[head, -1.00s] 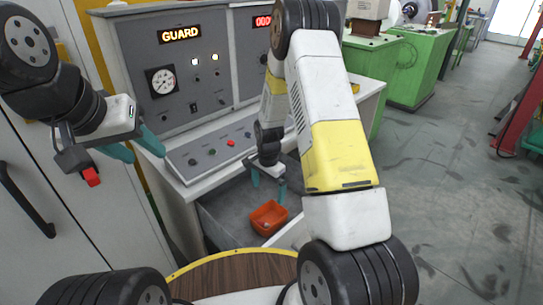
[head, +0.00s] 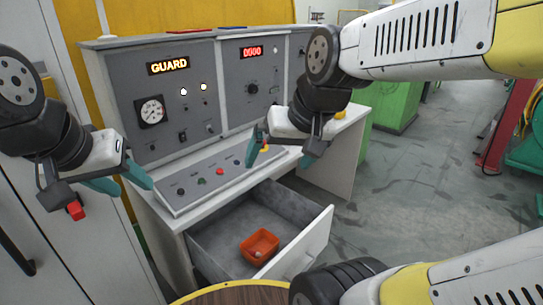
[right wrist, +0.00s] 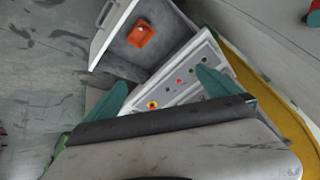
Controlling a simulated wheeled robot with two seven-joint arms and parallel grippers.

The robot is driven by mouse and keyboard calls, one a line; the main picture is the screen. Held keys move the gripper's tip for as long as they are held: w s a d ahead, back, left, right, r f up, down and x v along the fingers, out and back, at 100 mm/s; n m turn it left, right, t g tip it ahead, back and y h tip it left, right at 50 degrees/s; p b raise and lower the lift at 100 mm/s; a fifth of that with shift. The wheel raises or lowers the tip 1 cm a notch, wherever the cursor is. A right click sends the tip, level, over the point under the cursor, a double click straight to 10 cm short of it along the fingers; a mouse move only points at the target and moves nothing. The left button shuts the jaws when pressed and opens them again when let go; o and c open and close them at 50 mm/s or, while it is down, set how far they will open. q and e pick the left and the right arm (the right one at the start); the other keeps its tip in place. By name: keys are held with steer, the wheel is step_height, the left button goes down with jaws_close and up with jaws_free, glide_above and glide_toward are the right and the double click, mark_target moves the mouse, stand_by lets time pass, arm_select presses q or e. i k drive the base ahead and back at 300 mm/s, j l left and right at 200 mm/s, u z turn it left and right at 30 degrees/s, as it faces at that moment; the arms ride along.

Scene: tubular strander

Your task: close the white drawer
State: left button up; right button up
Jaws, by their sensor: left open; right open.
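The white drawer (head: 312,243) stands pulled out under the control console, its grey inside open to view. An orange-red bin (head: 259,243) with a small item in it sits inside. My right gripper (head: 281,156) is open and empty, raised above the right end of the console's sloped panel, clear of the drawer. In the right wrist view the drawer's white front (right wrist: 110,32) with its handle is at the upper left, beyond the open fingers (right wrist: 165,88). My left gripper (head: 122,185) is open and empty, left of the console.
The console (head: 165,125) has a lit GUARD sign, a gauge and buttons on its sloped panel (head: 205,182). A white cabinet door with a black handle is at the left. A round wooden top (head: 235,294) is at the bottom. Grey floor (head: 400,180) is clear to the right.

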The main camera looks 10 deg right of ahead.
mark_target(302, 226)
steer(key=j+z, duration=0.15)
steer(key=z, duration=0.3)
steer(key=k+j+z, duration=0.1)
steer(key=z, duration=0.3)
steer(key=k+j+z, duration=0.1)
steer(key=z, duration=0.35)
